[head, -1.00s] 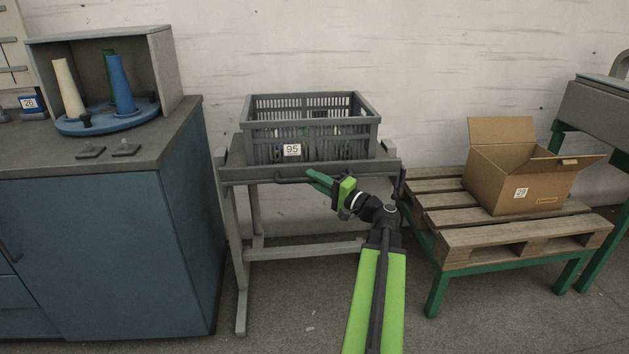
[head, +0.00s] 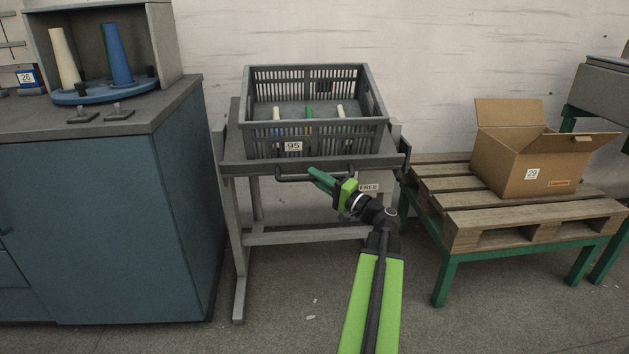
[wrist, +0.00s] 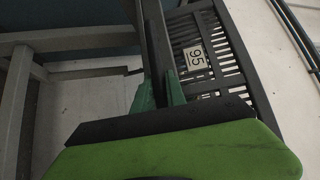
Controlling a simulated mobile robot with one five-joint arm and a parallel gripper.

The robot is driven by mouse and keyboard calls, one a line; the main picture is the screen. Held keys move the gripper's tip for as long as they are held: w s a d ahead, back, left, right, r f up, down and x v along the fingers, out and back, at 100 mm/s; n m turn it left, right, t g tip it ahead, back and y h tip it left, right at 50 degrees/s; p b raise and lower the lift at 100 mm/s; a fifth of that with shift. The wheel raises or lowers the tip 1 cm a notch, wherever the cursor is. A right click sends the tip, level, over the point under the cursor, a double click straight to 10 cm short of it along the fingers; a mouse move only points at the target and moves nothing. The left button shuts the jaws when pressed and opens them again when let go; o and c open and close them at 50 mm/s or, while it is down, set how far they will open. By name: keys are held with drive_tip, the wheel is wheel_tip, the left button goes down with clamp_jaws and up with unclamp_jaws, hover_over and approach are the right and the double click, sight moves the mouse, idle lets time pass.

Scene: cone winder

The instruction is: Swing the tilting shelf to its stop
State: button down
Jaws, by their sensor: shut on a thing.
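The tilting shelf (head: 240,168) is a grey board on a grey stand, tipped with its front edge low. A thin bar handle (head: 291,180) runs along its front. A grey slatted crate (head: 343,142) labelled 95 sits on the shelf, tilted with it, and several tubes show inside. My gripper (head: 318,178) is shut on the handle, right of its middle. A label reading FREE (head: 368,188) shows below the shelf's right side.
A blue cabinet (head: 110,220) with cones on a blue turntable (head: 105,95) stands close at left. At right, an open cardboard box (head: 540,165) labelled 29 sits on a wooden pallet (head: 500,232) over a green frame. Bare floor lies in front of the stand.

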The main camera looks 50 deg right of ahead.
drive_tip(key=shift+w+f+b, duration=0.15)
drive_tip(key=shift+f+b, duration=0.25)
drive_tip(key=shift+f, duration=0.55)
drive_tip(key=shift+a, duration=0.1)
drive_tip(key=c, duration=1.4)
unclamp_jaws()
drive_tip(key=shift+o, duration=0.2)
drive_tip(key=b+v, duration=0.3)
drive_tip(key=v, duration=1.4)
drive_tip(key=shift+s, duration=0.25)
